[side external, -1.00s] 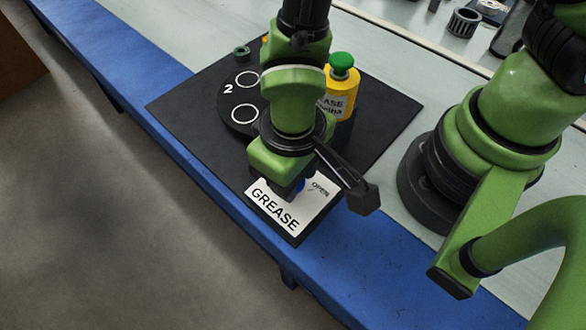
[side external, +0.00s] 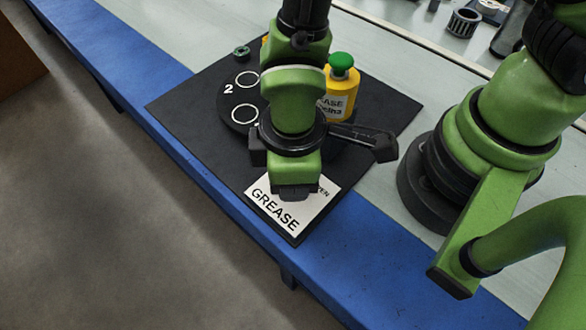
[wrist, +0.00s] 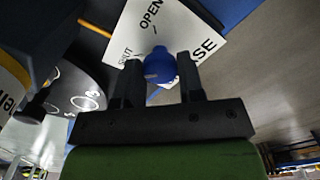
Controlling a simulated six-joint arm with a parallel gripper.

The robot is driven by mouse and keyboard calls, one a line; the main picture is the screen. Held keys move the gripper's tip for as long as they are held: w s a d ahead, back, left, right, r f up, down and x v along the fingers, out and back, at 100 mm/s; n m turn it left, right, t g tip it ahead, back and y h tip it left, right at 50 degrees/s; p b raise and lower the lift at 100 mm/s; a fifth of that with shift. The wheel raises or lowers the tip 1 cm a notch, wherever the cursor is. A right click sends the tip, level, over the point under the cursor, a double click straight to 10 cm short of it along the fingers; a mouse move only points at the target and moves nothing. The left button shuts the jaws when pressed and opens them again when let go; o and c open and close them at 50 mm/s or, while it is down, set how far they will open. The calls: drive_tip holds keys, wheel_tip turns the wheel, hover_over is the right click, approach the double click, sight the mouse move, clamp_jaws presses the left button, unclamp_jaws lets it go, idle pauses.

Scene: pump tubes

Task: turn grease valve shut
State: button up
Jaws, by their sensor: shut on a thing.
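The grease valve shows as a blue knob (wrist: 160,66) between my gripper's two black fingers in the wrist view. My gripper (wrist: 161,80) is shut on it. The white label plate (side external: 284,208) reads GREASE, with OPEN and SHUT marks by the knob in the wrist view. In the side view my gripper (side external: 294,190) is low over this plate and hides the knob. I cannot tell which mark the knob points to.
A round black plate (side external: 232,112) with white rings lies to the left. All sit on a black mat (side external: 190,100) near the blue bench edge (side external: 190,165).

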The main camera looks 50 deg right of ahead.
idle(0.5)
drive_tip(key=o, duration=0.9)
wheel_tip(320, 180, up, 10)
drive_tip(key=w+d+r+m+t+y, duration=0.2)
drive_tip(key=d+r+m, duration=0.3)
drive_tip(key=d+r, duration=0.3)
drive_tip(key=s+d+r+m+t, duration=0.1)
drive_tip(key=d+r+m, duration=0.1)
drive_tip(key=s+d+r+m+t, duration=0.2)
drive_tip(key=d+r+m, duration=0.1)
drive_tip(key=s+d+r+m+t, duration=0.2)
drive_tip(key=d+r+m, duration=0.1)
drive_tip(key=shift+s+d, duration=0.1)
drive_tip(key=shift+d, duration=0.05)
